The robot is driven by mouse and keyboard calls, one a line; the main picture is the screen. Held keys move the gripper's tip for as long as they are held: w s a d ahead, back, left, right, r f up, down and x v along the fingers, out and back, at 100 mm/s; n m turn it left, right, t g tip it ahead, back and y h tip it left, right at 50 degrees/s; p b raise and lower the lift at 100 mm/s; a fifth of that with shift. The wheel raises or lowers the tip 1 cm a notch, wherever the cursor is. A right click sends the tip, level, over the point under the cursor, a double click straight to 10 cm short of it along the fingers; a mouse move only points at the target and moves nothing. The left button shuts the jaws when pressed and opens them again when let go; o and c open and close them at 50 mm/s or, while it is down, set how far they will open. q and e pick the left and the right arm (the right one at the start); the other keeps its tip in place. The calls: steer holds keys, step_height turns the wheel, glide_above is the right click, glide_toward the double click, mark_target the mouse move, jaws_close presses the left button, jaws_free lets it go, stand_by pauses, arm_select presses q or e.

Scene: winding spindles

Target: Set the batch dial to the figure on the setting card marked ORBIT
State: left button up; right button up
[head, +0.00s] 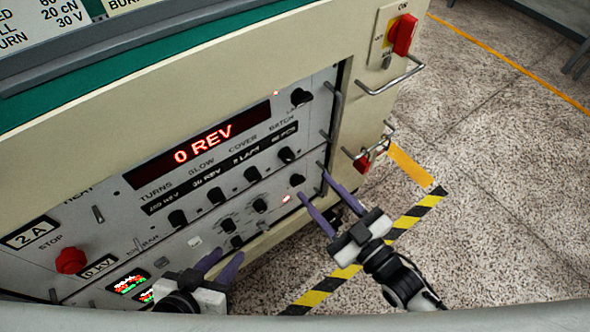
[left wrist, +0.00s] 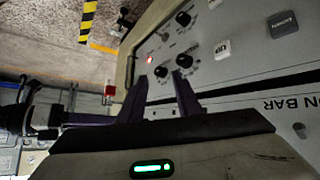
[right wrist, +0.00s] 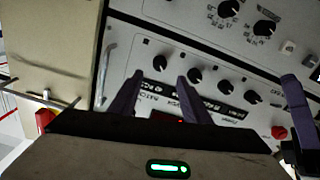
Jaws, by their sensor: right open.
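The batch dial (head: 287,154) is a black knob below the BATCH label, rightmost in its row on the grey panel. In the right wrist view the batch dial (right wrist: 160,63) appears beyond and between my right fingertips. My right gripper (head: 313,181) is open and empty, in front of the panel's lower right. My left gripper (head: 226,257) is open with its fingers apart, low before the panel; its fingertips (left wrist: 161,78) also show in the left wrist view. A setting card (head: 45,20) at the top left is cut off; no ORBIT mark is visible.
A red display (head: 195,143) reads 0 REV. Other black knobs (head: 215,195) stand left of the batch dial. A red stop button (head: 70,261) is at lower left. Metal handles (head: 391,75) and a red switch (head: 403,35) protrude at right. Speckled floor (head: 500,190) is open beyond.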

mark_target(290, 160)
steer(key=b+x, duration=0.1)
steer(key=x, duration=0.8)
steer(key=shift+w+a+r+b, duration=0.1)
steer(key=shift+w+b, duration=0.05)
steer(key=shift+b, duration=0.25)
steer(key=c, duration=1)
